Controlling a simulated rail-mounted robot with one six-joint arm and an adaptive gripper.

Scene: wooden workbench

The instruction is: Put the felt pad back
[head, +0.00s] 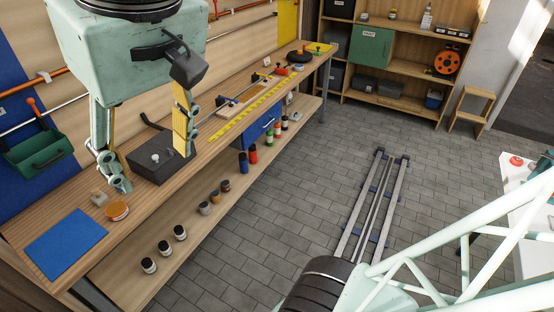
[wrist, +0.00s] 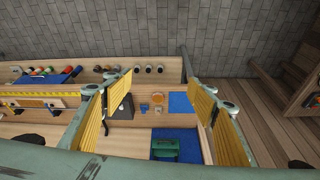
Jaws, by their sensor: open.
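A flat blue square (head: 65,245) lies on the bench's near left end; it also shows in the wrist view (wrist: 182,103). In the wrist view the block (wrist: 144,108) and tin (wrist: 158,98) appear between my fingers. I cannot tell for sure whether the blue square or the block is the felt pad. My gripper (head: 155,168) is open and empty, its yellow-padded fingers wide apart above the bench. In the wrist view my gripper (wrist: 162,82) frames this part of the bench.
A dark box (head: 160,160) with a knob and handle stands on the bench behind the fingers. A green bin (head: 38,150) hangs on the back panel. Several jars (head: 180,232) stand on the lower shelf. A yellow ruler strip (head: 247,113) lies farther along the bench.

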